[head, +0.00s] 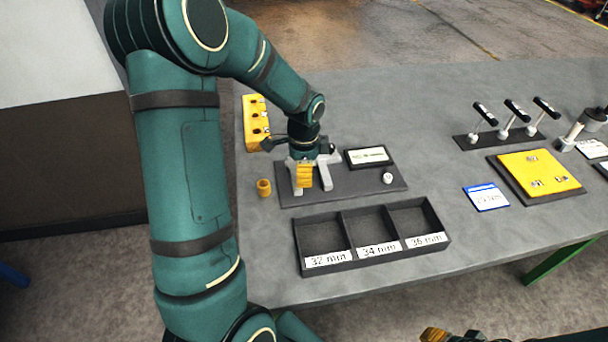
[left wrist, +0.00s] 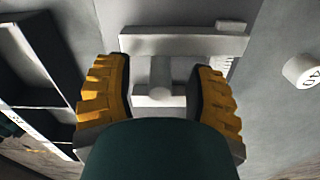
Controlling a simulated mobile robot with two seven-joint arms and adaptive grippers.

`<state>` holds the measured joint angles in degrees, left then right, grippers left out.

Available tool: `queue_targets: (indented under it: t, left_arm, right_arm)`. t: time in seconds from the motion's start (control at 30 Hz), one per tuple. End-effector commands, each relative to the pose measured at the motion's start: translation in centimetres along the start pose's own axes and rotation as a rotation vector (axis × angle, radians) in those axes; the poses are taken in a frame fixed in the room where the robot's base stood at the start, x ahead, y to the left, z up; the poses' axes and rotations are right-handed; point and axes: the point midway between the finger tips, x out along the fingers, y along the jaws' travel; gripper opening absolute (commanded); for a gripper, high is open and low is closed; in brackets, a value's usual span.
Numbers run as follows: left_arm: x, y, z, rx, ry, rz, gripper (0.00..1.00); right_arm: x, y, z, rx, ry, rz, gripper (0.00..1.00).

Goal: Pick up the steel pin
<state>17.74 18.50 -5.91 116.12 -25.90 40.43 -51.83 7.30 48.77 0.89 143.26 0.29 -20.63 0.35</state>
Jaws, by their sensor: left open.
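My left gripper (head: 305,177) points down over the dark mat (head: 350,187), at a pale grey fixture (head: 325,178). In the left wrist view its two yellow fingers (left wrist: 160,88) are apart, one on each side of a short grey round piece, which looks like the steel pin (left wrist: 158,82). The pin lies between the fingers, in front of the fixture's crossbar (left wrist: 185,43); I cannot tell whether either finger touches it. In the head view the gripper hides the pin. My right gripper (head: 437,334) shows only its yellow tips at the bottom edge.
A dark tray (head: 372,254) has compartments labelled 32, 34 and 36 mm. A brass-coloured cylinder (head: 264,188) stands left of the mat. A white round piece (head: 388,178) and a display box (head: 368,157) are on the right. A yellow rack (head: 254,118) stands behind.

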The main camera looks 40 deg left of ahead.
Motion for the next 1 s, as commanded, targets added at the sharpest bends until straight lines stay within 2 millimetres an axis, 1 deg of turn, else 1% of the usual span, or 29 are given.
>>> queue_targets:
  t: [0.03,0.07,0.1,0.17,0.2,0.53,0.63,0.77,0.9,1.0]
  left_arm:
    - [0.0,0.0,0.0,0.0,0.0,0.0,0.54]
    - [0.0,0.0,0.0,0.0,0.0,0.0,0.44]
    - [0.0,0.0,0.0,0.0,0.0,0.0,0.3]
    - [0.0,0.0,0.0,0.0,0.0,0.0,0.08]
    - [0.0,0.0,0.0,0.0,0.0,0.0,0.0]
    - [-0.2,0.0,0.0,0.001,0.001,-0.001,0.0]
    - [-0.9,-0.1,-0.1,0.001,0.002,-0.004,0.0]
    - [-3.0,-0.1,-0.1,0.001,0.003,-0.006,0.0]
    - [-5.8,-0.1,0.0,0.0,0.003,-0.005,0.0]
    - [-7.6,-0.1,0.0,0.0,0.002,-0.005,0.0]
  right_arm:
    - [0.0,0.0,0.0,0.0,0.0,0.0,0.47]
    - [0.0,0.0,0.0,0.0,0.0,0.0,0.47]
    - [0.0,0.0,0.0,0.0,0.0,0.0,0.47]
    - [0.0,0.0,0.0,0.0,0.0,0.0,0.47]
    - [0.0,0.0,0.0,0.0,0.0,0.0,0.47]
    - [0.0,0.0,0.0,0.0,0.001,0.0,0.47]
    - [-0.2,-0.1,-0.1,0.001,0.001,0.0,0.47]
    - [-0.6,-0.2,-0.2,0.002,0.005,0.001,0.47]
    - [-1.1,-0.4,-0.5,0.003,0.01,0.001,0.47]
    - [-1.3,-0.5,-0.6,0.004,0.013,0.001,0.47]
